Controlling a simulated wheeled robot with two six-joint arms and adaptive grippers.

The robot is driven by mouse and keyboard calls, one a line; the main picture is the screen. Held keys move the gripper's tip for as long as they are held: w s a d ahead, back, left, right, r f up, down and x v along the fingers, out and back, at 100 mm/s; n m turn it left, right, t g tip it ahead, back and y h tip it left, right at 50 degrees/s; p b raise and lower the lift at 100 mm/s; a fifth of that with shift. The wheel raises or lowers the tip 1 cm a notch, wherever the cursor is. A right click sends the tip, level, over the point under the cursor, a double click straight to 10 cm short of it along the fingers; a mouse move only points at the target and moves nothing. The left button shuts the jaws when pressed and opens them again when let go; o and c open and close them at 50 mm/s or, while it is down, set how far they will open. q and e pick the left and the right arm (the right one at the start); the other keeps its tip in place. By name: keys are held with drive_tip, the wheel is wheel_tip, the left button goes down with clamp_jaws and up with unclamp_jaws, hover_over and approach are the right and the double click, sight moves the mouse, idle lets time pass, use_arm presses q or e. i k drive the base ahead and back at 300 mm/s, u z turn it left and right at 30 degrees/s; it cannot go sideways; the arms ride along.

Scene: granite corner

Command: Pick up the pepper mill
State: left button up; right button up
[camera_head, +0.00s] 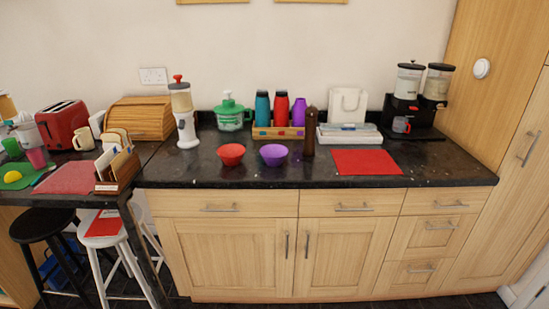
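The pepper mill (310,132) is a tall, slim, dark brown turned piece. It stands upright on the dark granite counter (400,172), just right of the purple bowl and left of the red mat. Its base is near the middle of the counter's depth. Neither of my grippers shows in the head view.
A purple bowl (273,154) and a red bowl (231,153) stand left of the mill. Behind it are a wooden rack (266,134) with bottles and a white tray (340,139). A red mat (365,162) lies to the right. The counter's front edge is clear.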

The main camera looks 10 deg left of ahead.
sight(309, 146)
drive_tip(key=u, duration=0.25)
drive_tip(key=k, duration=0.3)
drive_tip(key=z, duration=1)
drive_tip(key=i, duration=1.2)
drive_tip(key=u, duration=0.85)
drive_tip(key=i, duration=0.7)
drive_tip(key=u, duration=0.85)
